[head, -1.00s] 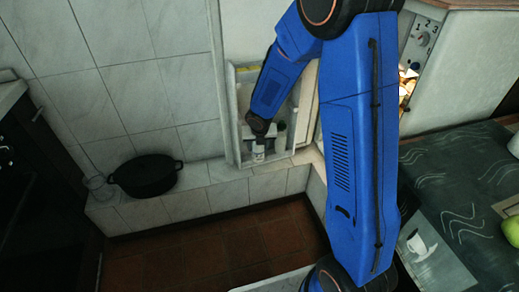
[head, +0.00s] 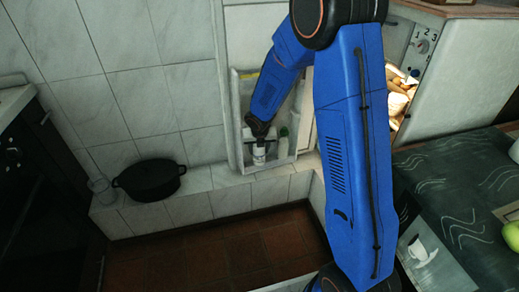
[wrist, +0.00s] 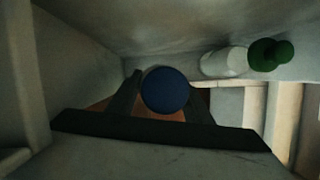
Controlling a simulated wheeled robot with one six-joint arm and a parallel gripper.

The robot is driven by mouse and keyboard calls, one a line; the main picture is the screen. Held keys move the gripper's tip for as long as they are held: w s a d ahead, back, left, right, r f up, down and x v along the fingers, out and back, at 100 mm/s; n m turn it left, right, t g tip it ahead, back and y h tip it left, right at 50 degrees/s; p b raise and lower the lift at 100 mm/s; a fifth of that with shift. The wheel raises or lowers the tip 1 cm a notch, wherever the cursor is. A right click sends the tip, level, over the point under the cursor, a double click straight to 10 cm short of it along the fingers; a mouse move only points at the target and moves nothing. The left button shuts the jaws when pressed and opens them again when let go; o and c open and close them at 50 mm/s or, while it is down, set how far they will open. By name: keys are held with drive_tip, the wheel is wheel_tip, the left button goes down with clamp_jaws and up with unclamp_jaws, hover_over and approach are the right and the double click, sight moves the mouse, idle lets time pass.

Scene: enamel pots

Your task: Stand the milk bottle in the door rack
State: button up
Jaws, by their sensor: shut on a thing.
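The milk bottle is white with a blue cap (wrist: 165,89). In the head view its white body (head: 259,155) shows below my gripper (head: 260,138), inside the outline of the pale door rack (head: 240,155). My gripper is shut on the bottle near its top; in the wrist view the two dark fingers (wrist: 163,97) flank the cap. The bottle looks about upright. Its base is hidden, so I cannot tell whether it touches the rack floor.
A black pot (head: 150,180) sits on the tiled ledge at left. A lit compartment (head: 400,95) is at right.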

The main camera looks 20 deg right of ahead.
drive_tip(key=shift+w+a+f, duration=0.1)
drive_tip(key=shift+w+f, duration=0.2)
drive_tip(key=shift+w, duration=0.35)
drive_tip(key=shift+w+a+f, duration=0.1)
drive_tip(key=shift+w+f, duration=0.15)
drive_tip(key=shift+w, duration=0.4)
clamp_jaws()
drive_tip(key=shift+x, duration=1.1)
drive_tip(key=shift+f, duration=0.25)
drive_tip(key=shift+s, duration=0.1)
drive_tip(key=shift+s+a, duration=0.1)
drive_tip(key=o, duration=1.6)
unclamp_jaws()
drive_tip(key=shift+s, duration=0.1)
drive_tip(key=shift+o, duration=0.2)
drive_tip(key=shift+a+r, duration=0.1)
